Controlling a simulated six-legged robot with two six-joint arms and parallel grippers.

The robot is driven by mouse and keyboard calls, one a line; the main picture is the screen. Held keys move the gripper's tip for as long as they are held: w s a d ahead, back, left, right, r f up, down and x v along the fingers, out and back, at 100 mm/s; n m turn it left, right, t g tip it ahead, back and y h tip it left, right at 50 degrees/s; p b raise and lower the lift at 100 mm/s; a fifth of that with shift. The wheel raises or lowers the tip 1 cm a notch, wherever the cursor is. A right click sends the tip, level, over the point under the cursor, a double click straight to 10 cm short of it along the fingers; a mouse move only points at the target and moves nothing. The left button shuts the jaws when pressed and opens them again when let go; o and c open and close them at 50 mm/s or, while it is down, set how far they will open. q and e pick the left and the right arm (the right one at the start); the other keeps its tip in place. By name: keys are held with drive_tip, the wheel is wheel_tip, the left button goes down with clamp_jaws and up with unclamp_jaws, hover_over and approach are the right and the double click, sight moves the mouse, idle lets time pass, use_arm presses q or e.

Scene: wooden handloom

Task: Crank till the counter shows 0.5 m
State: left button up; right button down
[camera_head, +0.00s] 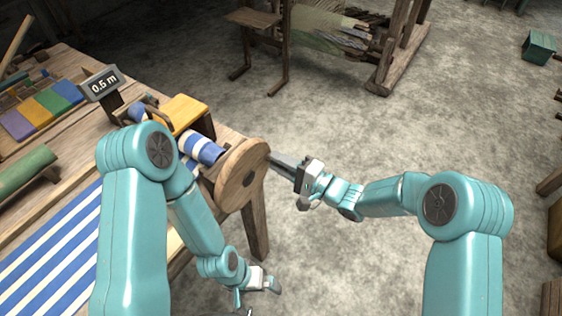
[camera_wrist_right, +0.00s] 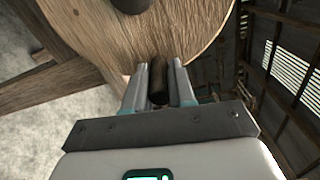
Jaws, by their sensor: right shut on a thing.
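The counter (camera_head: 104,84) stands on a post at the table's far side and reads 0.5 m. The round wooden crank wheel (camera_head: 240,176) is at the table's right end, on the roller with blue-and-white striped cloth (camera_head: 202,150). My right gripper (camera_head: 276,160) is at the wheel's right edge. In the right wrist view the right gripper (camera_wrist_right: 158,80) is shut on the dark crank handle (camera_wrist_right: 157,84), which stands out from the wheel face (camera_wrist_right: 130,45). My left gripper (camera_head: 272,284) hangs low in front of the table, away from the wheel; its fingers are too small to judge.
Striped cloth (camera_head: 45,250) covers the table's near part. A green roll (camera_head: 25,170), coloured blocks (camera_head: 50,105) and a yellow block (camera_head: 178,112) are on the table. A wooden loom frame (camera_head: 330,35) stands behind. The floor on the right is mostly clear.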

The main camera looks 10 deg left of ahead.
drive_tip(key=shift+s+f, duration=0.15)
drive_tip(key=c, duration=1.1)
unclamp_jaws()
drive_tip(key=shift+o, duration=0.7)
drive_tip(key=b+v, duration=0.1)
drive_tip(key=v, duration=1.5)
drive_tip(key=shift+r, duration=0.2)
drive_tip(key=shift+d, duration=0.2)
